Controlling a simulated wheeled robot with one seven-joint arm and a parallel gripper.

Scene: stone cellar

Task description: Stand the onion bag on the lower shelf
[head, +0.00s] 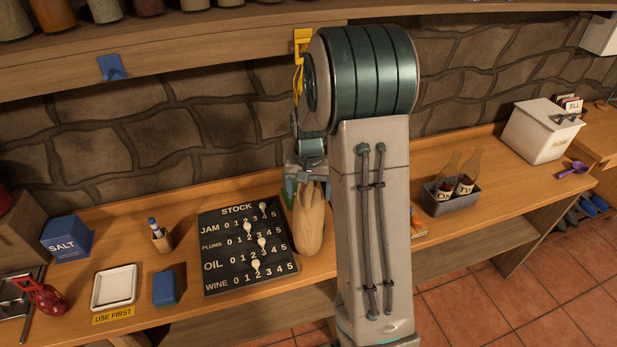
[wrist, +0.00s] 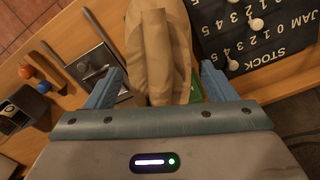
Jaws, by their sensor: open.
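A tan, tall sack with a gathered top, which I take as the onion bag (head: 309,222), stands on the wooden counter just right of the stock board. No label on it is readable. My gripper (head: 306,178) is over its top, partly hidden by my arm. In the wrist view the bag (wrist: 160,50) lies between the two blue fingers of my gripper (wrist: 160,72), which are apart, one on each side. I cannot tell whether either finger touches it. A wooden lower board (head: 270,328) shows below the counter's front edge.
The stock board (head: 245,250) with white pegs lies close left of the bag. A grey tray with bottles (head: 452,204) and a white bin (head: 538,132) stand to the right. An upper shelf (head: 200,62) with jars overhangs the back. A salt box (head: 66,238) is far left.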

